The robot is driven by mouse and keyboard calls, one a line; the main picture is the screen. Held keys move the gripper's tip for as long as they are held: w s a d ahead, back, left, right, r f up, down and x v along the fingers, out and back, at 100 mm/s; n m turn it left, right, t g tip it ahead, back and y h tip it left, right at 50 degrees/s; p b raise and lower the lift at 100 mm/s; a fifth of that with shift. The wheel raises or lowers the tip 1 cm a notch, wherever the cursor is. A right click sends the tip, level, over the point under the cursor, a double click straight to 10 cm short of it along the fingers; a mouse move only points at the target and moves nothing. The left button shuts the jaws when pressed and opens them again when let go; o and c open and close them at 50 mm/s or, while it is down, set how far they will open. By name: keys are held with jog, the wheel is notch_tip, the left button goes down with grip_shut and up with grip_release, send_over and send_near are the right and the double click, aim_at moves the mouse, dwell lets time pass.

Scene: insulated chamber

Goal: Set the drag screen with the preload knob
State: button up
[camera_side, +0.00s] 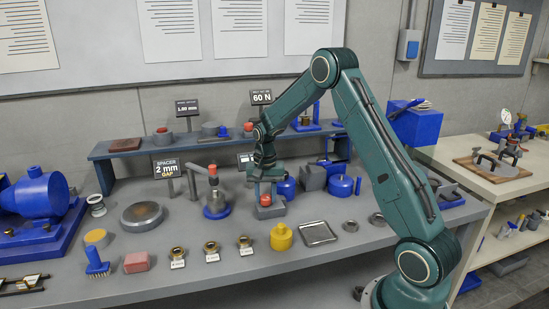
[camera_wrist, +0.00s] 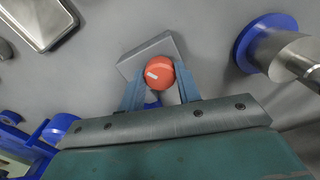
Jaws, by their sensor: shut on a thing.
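The red preload knob (camera_side: 265,200) sits on top of a grey block (camera_side: 271,211) on the bench. In the wrist view the round orange-red knob (camera_wrist: 159,72) has a small white mark on its face, and the grey block (camera_wrist: 152,50) shows behind it. My gripper (camera_side: 265,190) points down and is shut on the knob; its two blue fingers flank the knob in the wrist view. A dark screen (camera_side: 261,97) reading 60 N stands on the shelf behind. Its small upper line is too small to read surely. Another dark sign behind my wrist is partly hidden.
A blue-based post with a red-tipped arm (camera_side: 216,200) stands left of the knob, close by. A yellow weight (camera_side: 281,237) and a metal tray (camera_side: 318,233) lie in front. The raised shelf (camera_side: 130,152) runs behind. Several brass collars (camera_side: 211,250) line the bench front.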

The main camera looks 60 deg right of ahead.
aim_at(266, 196)
dwell(0.3)
jog(key=o, duration=1)
jog(key=shift+c, duration=0.2)
jog(key=shift+r, duration=0.15)
notch_tip(266, 196, up, 14)
jog(key=shift+f, duration=0.2)
jog(key=shift+a+r, duration=0.1)
